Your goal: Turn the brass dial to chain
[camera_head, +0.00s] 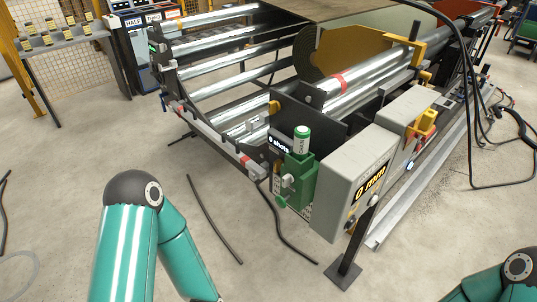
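A small brass-coloured round piece (274,107) sits at the top left of the black side plate on the roller machine. It may be the brass dial, but it is too small to tell, and no "chain" marking can be read. My teal left arm shows at the lower left and my teal right arm at the lower right corner. Neither gripper is in view.
Shiny rollers (213,58) lie behind. Black cables (214,220) lie on the otherwise clear front floor.

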